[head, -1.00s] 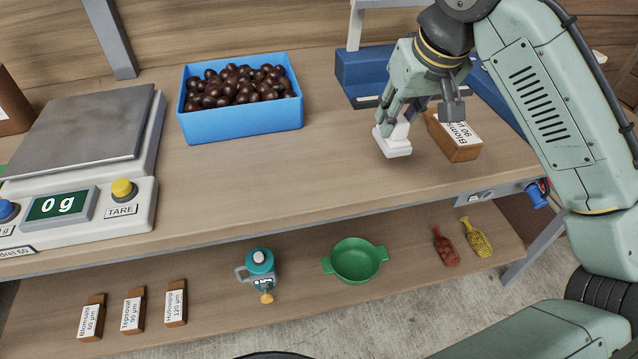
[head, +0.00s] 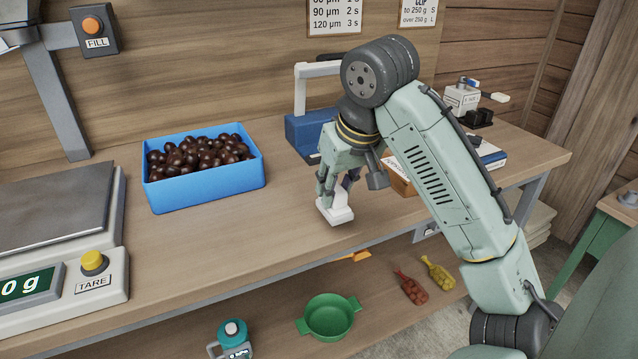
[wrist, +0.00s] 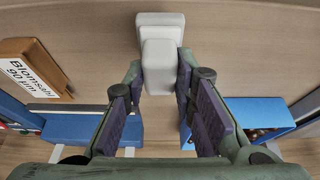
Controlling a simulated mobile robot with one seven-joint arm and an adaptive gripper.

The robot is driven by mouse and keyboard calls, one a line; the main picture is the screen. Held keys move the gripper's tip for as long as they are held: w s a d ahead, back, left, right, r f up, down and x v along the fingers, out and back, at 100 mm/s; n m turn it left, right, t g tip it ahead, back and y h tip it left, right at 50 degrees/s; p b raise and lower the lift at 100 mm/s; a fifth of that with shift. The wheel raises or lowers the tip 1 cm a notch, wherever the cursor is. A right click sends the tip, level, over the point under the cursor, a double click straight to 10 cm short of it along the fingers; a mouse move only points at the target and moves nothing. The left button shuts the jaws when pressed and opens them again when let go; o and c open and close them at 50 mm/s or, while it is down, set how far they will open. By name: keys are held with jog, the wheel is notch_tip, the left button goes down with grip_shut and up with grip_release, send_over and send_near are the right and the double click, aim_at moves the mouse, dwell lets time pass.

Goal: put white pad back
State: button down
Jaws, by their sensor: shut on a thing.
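The white pad (head: 336,212) is a small two-tiered white block at the front part of the bench, right of the blue crate. My gripper (head: 331,194) is shut on its upper part from above. In the wrist view, the fingertips of my gripper (wrist: 160,76) close on both sides of the white pad (wrist: 160,24), whose wider base shows beyond. The pad is at or just above the bench top; I cannot tell whether it touches.
The blue crate (head: 207,193) of chestnuts stands left. A brown labelled block (head: 397,177), partly hidden by my arm, and a blue device (head: 303,139) with a white arm are close by. The scale (head: 60,318) is far left. A lower shelf holds a green bowl (head: 329,316).

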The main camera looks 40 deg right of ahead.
jog(key=w+f, duration=0.1)
jog(key=w, duration=0.1)
jog(key=w+d+f+p, duration=0.1)
jog(key=w, duration=0.1)
jog(key=w+d+f+p, duration=0.1)
jog(key=w, duration=0.2)
jog(key=shift+d+f, duration=0.15)
jog(key=shift+f, duration=0.45)
jog(key=shift+f, duration=0.15)
jog(key=c, duration=1.3)
grip_release()
jog(key=shift+c, duration=0.2)
jog(key=shift+r, duration=0.3)
jog(key=b+v, duration=0.1)
jog(key=v, duration=1)
jog(key=shift+s+r, duration=0.25)
jog(key=shift+r, duration=0.1)
